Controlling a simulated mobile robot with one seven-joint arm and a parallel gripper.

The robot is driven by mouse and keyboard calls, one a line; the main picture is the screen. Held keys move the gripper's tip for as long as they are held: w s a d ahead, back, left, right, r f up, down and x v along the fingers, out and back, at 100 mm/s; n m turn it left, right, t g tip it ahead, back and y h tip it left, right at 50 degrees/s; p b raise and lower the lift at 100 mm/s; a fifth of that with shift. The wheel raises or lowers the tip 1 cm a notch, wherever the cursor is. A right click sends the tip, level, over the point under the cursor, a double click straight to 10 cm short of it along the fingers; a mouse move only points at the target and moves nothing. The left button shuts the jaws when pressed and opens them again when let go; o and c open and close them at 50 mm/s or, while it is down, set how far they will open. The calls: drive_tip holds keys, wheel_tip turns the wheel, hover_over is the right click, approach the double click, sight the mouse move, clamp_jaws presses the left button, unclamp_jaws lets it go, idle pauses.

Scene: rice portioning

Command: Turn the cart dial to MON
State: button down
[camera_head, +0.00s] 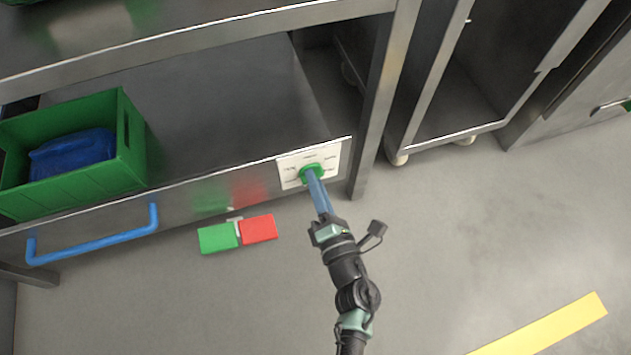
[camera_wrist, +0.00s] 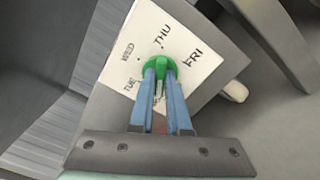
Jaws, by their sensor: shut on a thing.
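The green dial (camera_head: 312,168) sits on a white label plate (camera_head: 331,155) on the front edge of the steel cart's lower shelf. In the wrist view the dial (camera_wrist: 160,64) has TUE, WED, THU and FRI readable on the plate (camera_wrist: 140,28) around it. The part of the plate below the dial is largely covered by my fingers, and MON cannot be read. My gripper (camera_head: 314,176) reaches the dial from the front, its blue fingers (camera_wrist: 163,76) shut on it. I cannot tell which day the dial points to.
A green crate (camera_head: 75,180) with a blue item (camera_head: 72,153) stands on the shelf at left. A blue handle (camera_head: 95,245) juts from the cart front. A green and red panel (camera_head: 258,229) lies below the edge. Another steel cart (camera_head: 460,100) stands right; the floor in front is clear.

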idle(0.4)
drive_tip(key=c, duration=0.9)
unclamp_jaws()
drive_tip(key=p+v, duration=0.5)
drive_tip(key=v, duration=0.8)
